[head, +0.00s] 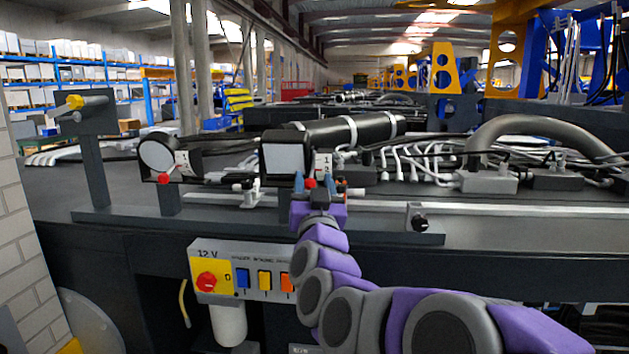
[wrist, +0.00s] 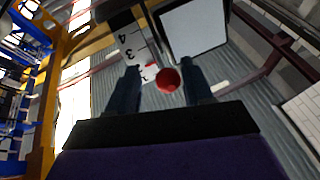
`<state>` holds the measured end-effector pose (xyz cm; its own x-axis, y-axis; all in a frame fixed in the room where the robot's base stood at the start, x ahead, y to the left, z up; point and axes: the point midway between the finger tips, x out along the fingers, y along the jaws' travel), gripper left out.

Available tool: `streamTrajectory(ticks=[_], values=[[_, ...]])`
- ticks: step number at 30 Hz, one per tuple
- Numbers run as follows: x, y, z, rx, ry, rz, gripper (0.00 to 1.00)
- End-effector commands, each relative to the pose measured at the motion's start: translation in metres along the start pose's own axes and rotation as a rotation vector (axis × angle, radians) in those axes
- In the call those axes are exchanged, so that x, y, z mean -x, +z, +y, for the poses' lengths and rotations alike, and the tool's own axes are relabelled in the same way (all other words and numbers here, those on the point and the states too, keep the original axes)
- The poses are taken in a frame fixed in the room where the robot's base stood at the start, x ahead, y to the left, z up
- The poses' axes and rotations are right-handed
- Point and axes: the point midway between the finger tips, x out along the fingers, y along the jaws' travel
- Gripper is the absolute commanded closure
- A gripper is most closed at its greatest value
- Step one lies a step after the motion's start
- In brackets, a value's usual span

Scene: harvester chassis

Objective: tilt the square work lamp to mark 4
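The square work lamp (head: 284,156) has a dark housing and a pale square face, upright in the head view. Its face also shows at the top of the wrist view (wrist: 193,27). A white scale plate (head: 323,163) is at its right side. In the wrist view the plate (wrist: 131,45) shows 4 and 3; lower marks are partly hidden. A red ball knob (wrist: 167,80) lies between the fingertips of my gripper (wrist: 163,82). The fingers are apart, with a visible gap on the left and the knob close to the right finger. A small red mark shows behind the knob.
A round lamp (head: 157,154) with its own scale and red knob stands to the left. A yellow-handled part (head: 84,102) is on a post further left. Below is a 12 V switch panel (head: 242,270). Hoses and connectors (head: 487,180) crowd the right.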

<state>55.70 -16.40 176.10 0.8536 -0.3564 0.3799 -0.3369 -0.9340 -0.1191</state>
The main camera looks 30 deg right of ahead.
Motion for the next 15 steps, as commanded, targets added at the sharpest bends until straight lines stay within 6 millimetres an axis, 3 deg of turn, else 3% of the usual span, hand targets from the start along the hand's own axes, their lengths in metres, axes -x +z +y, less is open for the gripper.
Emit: streamTrajectory(ticks=[11,15], values=[[-0.0045,0.0011,0.0029,-0.002,0.000,-0.003,0.50],[-0.0056,0.0018,0.0052,-0.004,0.000,-0.004,0.64]])
